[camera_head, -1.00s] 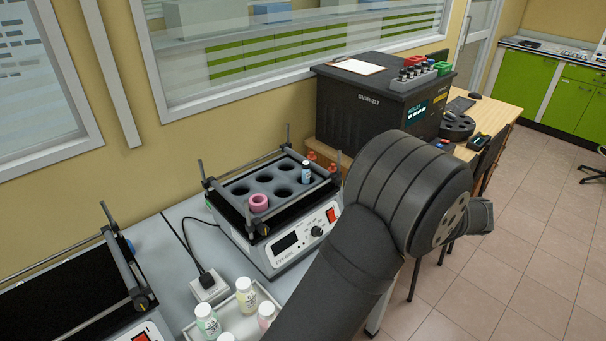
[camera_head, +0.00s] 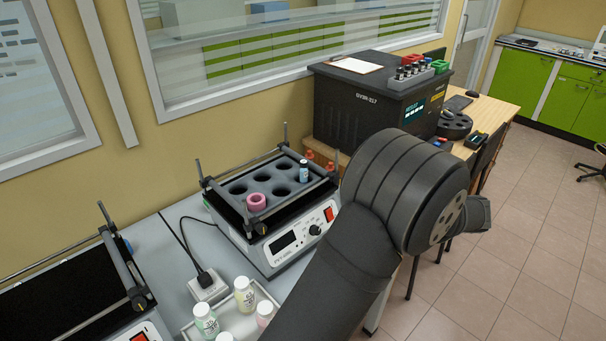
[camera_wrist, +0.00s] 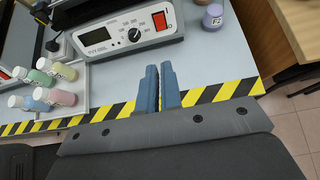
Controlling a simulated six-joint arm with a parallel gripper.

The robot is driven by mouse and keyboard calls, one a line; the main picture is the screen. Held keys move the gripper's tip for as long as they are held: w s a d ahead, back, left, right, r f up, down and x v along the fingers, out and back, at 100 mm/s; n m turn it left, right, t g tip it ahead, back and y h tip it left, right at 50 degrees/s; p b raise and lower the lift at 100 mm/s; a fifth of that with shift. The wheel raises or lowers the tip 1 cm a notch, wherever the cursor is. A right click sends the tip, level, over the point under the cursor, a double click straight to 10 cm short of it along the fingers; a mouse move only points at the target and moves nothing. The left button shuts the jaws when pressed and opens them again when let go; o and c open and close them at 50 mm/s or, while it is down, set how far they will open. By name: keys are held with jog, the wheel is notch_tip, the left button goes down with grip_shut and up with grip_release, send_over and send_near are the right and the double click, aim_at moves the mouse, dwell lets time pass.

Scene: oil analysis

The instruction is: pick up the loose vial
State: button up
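A loose vial (camera_wrist: 213,17) with a purple body and a white label stands on the bench at the top right of the wrist view, right of the shaker. I cannot see it in the head view, where my arm covers that area. My gripper (camera_wrist: 160,70) shows in the wrist view with its two blue fingers close together and nothing between them. It is apart from the vial, which lies beyond and to the right of the fingertips. In the head view my gripper is hidden behind my arm.
A white tray (camera_head: 243,326) with several capped bottles stands in front. A striped yellow-black strip (camera_wrist: 235,90) marks the bench edge. A black machine (camera_head: 365,105) stands behind.

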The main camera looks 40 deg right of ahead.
jog(key=o, duration=0.9)
notch_tip(320, 180, up, 17)
jog(key=n+g, duration=1.1)
jog(key=n, duration=0.5)
send_over(304, 161)
jog(key=f, duration=1.2)
jog(key=shift+w+a, duration=0.1)
jog(key=shift+a, duration=0.15)
jog(key=shift+d+f, duration=0.2)
jog(key=shift+f, duration=2.45)
